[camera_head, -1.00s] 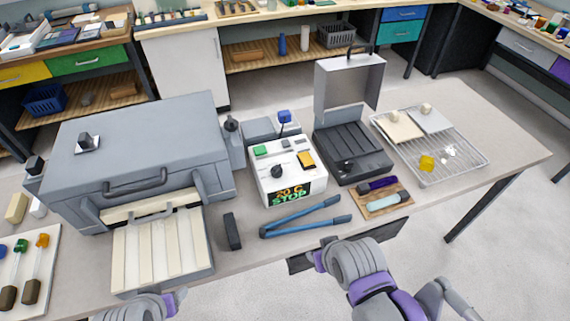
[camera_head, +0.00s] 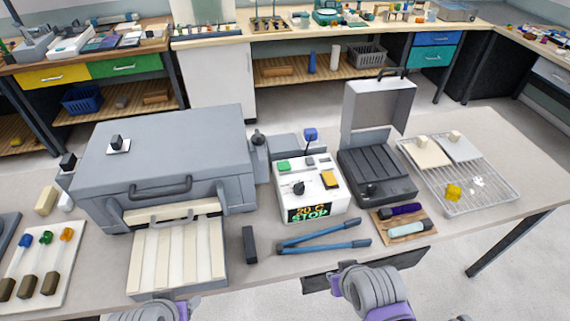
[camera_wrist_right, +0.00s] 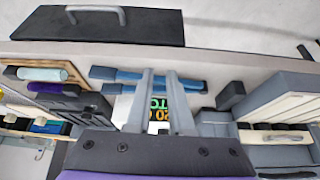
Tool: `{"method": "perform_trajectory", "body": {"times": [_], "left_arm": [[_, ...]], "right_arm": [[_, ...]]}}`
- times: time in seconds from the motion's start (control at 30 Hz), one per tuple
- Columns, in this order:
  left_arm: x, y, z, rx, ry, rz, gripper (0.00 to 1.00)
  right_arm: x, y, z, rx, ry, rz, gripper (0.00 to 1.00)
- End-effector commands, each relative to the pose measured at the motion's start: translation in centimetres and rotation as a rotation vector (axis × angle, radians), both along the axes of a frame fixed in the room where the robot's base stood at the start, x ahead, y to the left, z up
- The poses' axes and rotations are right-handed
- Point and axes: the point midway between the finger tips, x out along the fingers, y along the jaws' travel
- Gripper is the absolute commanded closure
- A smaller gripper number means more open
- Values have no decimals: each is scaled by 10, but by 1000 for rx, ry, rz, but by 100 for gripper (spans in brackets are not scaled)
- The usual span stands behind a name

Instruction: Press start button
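The white control box (camera_head: 316,192) stands mid-table. It has a green button (camera_head: 284,166) at its back left, a yellow-orange button (camera_head: 330,180), a black knob (camera_head: 299,187) and a display (camera_head: 310,212) reading "20 C STOP". The display also shows upside down between my fingers in the right wrist view (camera_wrist_right: 158,108). My right gripper (camera_wrist_right: 160,74) has its two fingers apart with nothing held, off the box.
Blue-handled tongs (camera_head: 325,239) lie in front of the box. A dark block (camera_head: 249,244) lies left of them. A large grey furnace (camera_head: 170,155) stands left, an open-lidded dark case (camera_head: 375,180) right. A wire rack (camera_head: 495,189) lies farther right.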

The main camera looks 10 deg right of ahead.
Motion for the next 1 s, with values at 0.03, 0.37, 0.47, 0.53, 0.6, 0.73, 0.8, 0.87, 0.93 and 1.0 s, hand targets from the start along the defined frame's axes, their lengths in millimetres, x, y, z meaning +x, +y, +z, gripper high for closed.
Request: {"method": "perform_trajectory", "body": {"times": [0.03,0.37,0.47,0.53,0.6,0.73,0.8,0.87,0.93,1.0], "left_arm": [[0,0,0,0,0,0,33],[0,0,0,0,0,0,33],[0,0,0,0,0,0,33],[0,0,0,0,0,0,33],[0,0,0,0,0,0,33],[0,0,0,0,0,0,33],[0,0,0,0,0,0,33],[0,0,0,0,0,0,33],[0,0,0,0,0,0,33],[0,0,0,0,0,0,33]], "right_arm": [[0,0,0,0,0,0,91],[0,0,0,0,0,0,100],[0,0,0,0,0,0,100],[0,0,0,0,0,0,100],[0,0,0,0,0,0,100],[0,0,0,0,0,0,100],[0,0,0,0,0,0,100],[0,0,0,0,0,0,100],[0,0,0,0,0,0,100],[0,0,0,0,0,0,100]]}}
